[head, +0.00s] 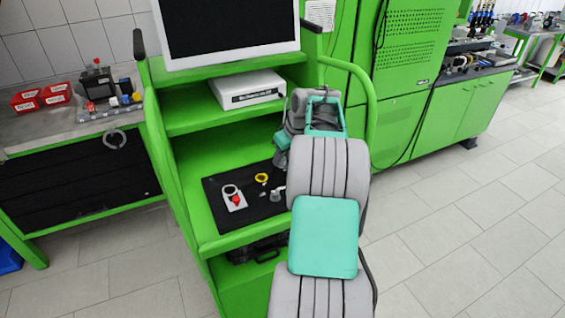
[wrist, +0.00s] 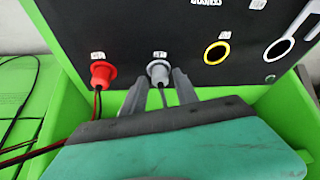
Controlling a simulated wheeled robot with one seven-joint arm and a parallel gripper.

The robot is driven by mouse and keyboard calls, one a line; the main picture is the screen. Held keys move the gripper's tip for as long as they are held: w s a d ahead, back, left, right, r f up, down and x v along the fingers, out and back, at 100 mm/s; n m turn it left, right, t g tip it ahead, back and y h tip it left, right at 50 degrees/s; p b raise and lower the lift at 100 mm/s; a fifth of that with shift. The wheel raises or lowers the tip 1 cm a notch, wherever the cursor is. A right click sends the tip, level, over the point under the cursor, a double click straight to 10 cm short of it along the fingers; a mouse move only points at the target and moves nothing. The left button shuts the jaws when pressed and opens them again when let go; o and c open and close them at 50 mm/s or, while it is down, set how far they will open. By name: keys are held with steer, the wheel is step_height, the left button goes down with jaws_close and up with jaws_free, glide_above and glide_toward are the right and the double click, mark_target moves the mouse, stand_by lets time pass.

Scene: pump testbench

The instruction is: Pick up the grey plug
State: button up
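In the wrist view the grey plug (wrist: 158,71) sits against a black panel, with a cable running down from it. My gripper (wrist: 158,85) is open, with one dark finger on each side of the plug's cable, just below the plug body. I see space between the fingers and the plug; whether the tips touch it I cannot tell.
A red plug (wrist: 103,73) with a cable is left of the grey one. A yellow-ringed port (wrist: 217,53) and a white-ringed port (wrist: 279,48) are to the right. In the head view a black mat (head: 215,190) holds small parts, below a white box (head: 248,90) and a monitor (head: 228,28).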

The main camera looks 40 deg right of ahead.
jaws_close()
stand_by(0.3)
steer(key=shift+r, duration=0.6)
steer(key=s+a+r+b, duration=0.2)
steer(key=s+a+r, duration=0.5)
steer(key=s+r, duration=0.4)
steer(key=shift+s+a+r+b, duration=0.25)
steer(key=shift+s+r+b, duration=0.1)
steer(key=shift+s+r, duration=0.1)
